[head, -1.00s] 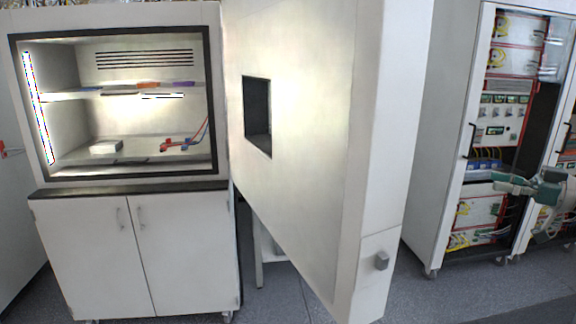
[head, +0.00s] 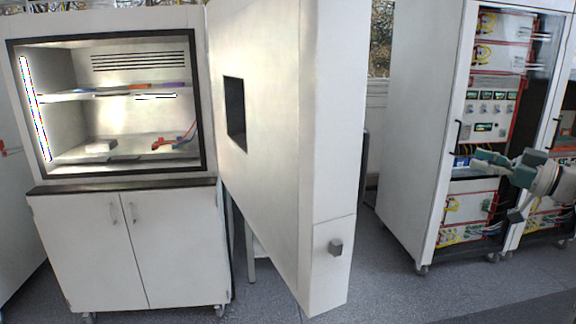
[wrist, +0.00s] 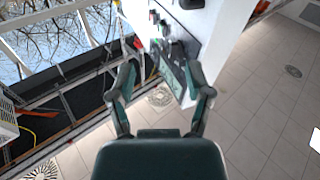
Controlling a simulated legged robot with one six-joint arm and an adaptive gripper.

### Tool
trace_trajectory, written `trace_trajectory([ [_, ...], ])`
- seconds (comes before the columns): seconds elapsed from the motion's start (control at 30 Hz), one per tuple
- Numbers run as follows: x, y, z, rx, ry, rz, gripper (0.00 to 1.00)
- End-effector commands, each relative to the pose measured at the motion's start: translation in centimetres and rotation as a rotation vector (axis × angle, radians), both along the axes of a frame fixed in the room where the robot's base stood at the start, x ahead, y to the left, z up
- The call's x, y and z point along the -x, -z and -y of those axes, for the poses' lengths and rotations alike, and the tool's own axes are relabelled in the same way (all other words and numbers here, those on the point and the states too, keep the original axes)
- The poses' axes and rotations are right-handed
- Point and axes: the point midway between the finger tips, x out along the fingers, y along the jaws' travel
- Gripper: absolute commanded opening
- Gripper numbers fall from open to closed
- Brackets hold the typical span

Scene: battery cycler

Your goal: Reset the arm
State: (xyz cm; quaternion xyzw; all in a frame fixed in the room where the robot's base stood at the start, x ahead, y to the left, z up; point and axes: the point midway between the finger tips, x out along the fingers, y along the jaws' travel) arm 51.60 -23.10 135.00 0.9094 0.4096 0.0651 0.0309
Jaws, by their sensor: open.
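My gripper (head: 494,184) shows at the right edge of the head view, in front of the cycler cabinet. Its green-grey fingers are spread apart. In the wrist view my gripper (wrist: 162,84) has two dark green fingers standing open with nothing between them. Beyond them are a tiled floor (wrist: 262,125) and a white cabinet wall (wrist: 222,30). The gripper touches nothing that I can see.
The chamber's thick white door (head: 268,130) stands wide open mid-view. The lit chamber (head: 120,120) holds a shelf and small items. A tall cycler cabinet (head: 425,120) stands at right. Bare floor (head: 385,295) lies in front.

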Motion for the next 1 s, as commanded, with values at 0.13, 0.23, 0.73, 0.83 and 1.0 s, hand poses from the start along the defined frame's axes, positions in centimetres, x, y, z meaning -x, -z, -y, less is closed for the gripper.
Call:
trace_trajectory([
  [0.13,-1.2,-1.8,-1.2,-0.011,0.092,0.072,0.65],
  [0.23,-2.1,-3.1,-1.9,-0.023,0.177,0.124,0.65],
  [0.73,-1.0,-5.6,-7.0,-0.08,0.871,0.124,0.65],
  [0.83,0.8,-3.3,-7.7,-0.067,0.983,0.019,0.65],
  [1.0,4.9,2.5,-9.9,-0.012,1.107,-0.226,0.65],
])
